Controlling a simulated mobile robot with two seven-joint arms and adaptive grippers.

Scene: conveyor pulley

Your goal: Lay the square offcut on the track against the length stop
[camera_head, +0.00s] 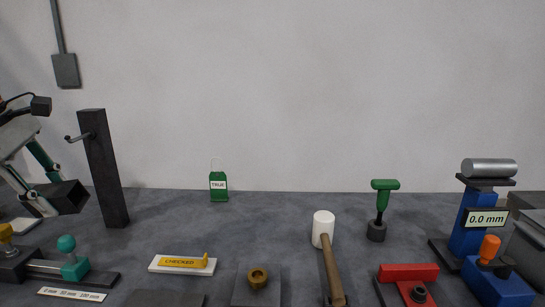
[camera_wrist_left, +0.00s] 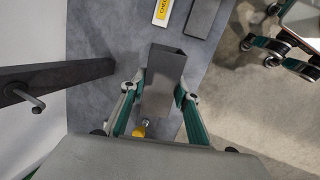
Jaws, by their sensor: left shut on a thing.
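My left gripper (camera_wrist_left: 155,88) is shut on the square offcut, a dark grey, square-section piece with an open end (camera_wrist_left: 165,78). In the head view the offcut (camera_head: 67,197) is held in the air at the left, apart from the track. The dark track (camera_head: 102,279) lies at the front left, with a teal, round-knobbed block (camera_head: 73,262) on it that looks like the length stop. A yellow knob (camera_head: 5,234) stands at its left end; it also shows in the wrist view (camera_wrist_left: 140,129), below the offcut. My right gripper is not in view.
A black post (camera_head: 104,170) with a side handle stands behind the track. A millimetre scale (camera_head: 72,293) lies in front. A white tray with a yellow "CHECKED" tag (camera_head: 183,262), a mallet (camera_head: 328,255) and a blue gauge stand (camera_head: 468,226) are to the right.

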